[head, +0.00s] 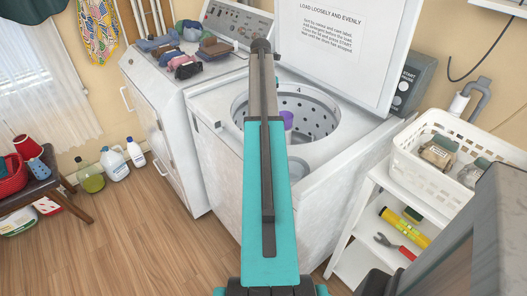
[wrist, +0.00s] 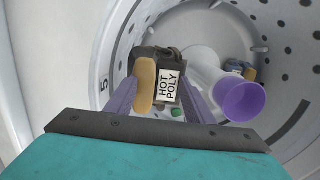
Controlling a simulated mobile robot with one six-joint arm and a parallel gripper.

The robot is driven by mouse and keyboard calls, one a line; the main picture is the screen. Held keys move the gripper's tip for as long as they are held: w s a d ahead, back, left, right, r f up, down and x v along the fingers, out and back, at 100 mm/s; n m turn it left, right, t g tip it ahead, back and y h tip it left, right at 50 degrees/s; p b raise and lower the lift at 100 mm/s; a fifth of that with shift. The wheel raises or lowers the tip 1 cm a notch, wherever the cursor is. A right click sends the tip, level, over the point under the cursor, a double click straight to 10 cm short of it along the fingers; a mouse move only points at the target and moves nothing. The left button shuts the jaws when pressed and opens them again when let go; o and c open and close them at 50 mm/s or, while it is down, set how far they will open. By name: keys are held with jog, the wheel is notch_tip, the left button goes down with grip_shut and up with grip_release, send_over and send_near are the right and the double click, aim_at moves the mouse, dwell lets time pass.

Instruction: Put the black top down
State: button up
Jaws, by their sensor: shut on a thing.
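In the wrist view, my gripper (wrist: 162,98) has two purple fingers on either side of a dark, folded garment, the black top (wrist: 158,53). The gripper is shut on it. The garment carries a white label reading "HOT POLY" (wrist: 168,86) and a tan oval patch (wrist: 145,85). It is held over the inside of the washer drum (wrist: 290,40), beside the white agitator with its purple cap (wrist: 243,101). In the head view my arm covers the gripper and the garment; the open washer drum (head: 325,113) shows behind it.
The washer lid (head: 345,50) stands open. Folded clothes (head: 184,48) lie on the white machine at left. A white basket (head: 455,155) with bundles sits on the shelf cart at right. In the wrist view, another dark bundle (wrist: 240,68) lies beyond the agitator.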

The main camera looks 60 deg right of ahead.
notch_tip(320, 180, down, 14)
jog(key=p, duration=0.1)
dwell(0.6)
jog(key=shift+f, duration=0.1)
jog(key=shift+f+p, duration=0.45)
jog(key=shift+f, duration=1.45)
jog(key=shift+f, duration=0.6)
jog(key=o, duration=1.3)
jog(key=shift+o, duration=0.2)
jog(key=shift+r, duration=0.1)
jog(key=r, duration=0.4)
jog(key=a+r+b, duration=0.1)
jog(key=r, duration=0.8)
jog(key=shift+a, duration=0.3)
